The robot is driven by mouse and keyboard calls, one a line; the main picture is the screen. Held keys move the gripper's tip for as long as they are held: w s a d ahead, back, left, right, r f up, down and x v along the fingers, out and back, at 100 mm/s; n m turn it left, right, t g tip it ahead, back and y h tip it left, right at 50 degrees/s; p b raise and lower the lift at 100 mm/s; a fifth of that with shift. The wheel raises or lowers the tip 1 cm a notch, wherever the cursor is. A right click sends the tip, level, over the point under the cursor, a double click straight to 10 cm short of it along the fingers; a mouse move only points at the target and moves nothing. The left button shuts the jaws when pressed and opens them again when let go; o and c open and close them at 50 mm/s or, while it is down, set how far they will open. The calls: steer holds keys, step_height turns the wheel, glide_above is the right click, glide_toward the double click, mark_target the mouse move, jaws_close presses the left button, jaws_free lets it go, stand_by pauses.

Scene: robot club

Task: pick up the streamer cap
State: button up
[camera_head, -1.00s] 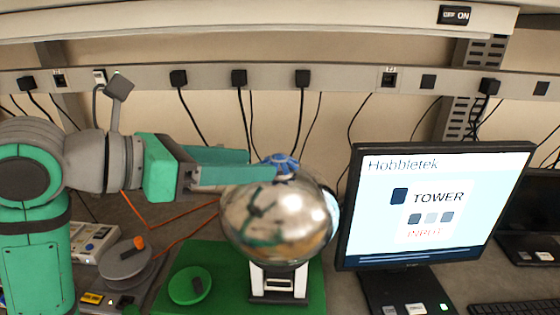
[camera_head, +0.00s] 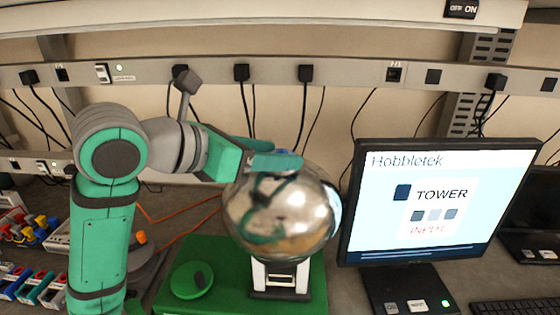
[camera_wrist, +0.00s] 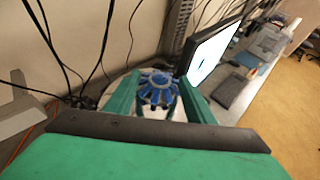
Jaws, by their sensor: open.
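The streamer cap is a small blue, ribbed cap (camera_wrist: 158,88) on top of a shiny metal globe (camera_head: 283,218). In the head view my gripper (camera_head: 278,161) reaches in from the left at the top of the globe and hides most of the cap. In the wrist view my gripper (camera_wrist: 157,100) is open, with one green finger on each side of the cap. I cannot tell whether the fingers touch it.
The globe stands on a white and black stand (camera_head: 280,279) on a green base (camera_head: 234,252). A monitor (camera_head: 436,205) stands close on the right. A power strip with hanging cables (camera_head: 210,78) runs along the wall behind. Coloured parts (camera_head: 28,230) lie at the left.

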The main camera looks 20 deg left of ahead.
steer(key=shift+x, duration=1.1)
steer(key=c, duration=1.2)
steer(key=shift+o, duration=0.2)
steer(key=shift+r, duration=0.2)
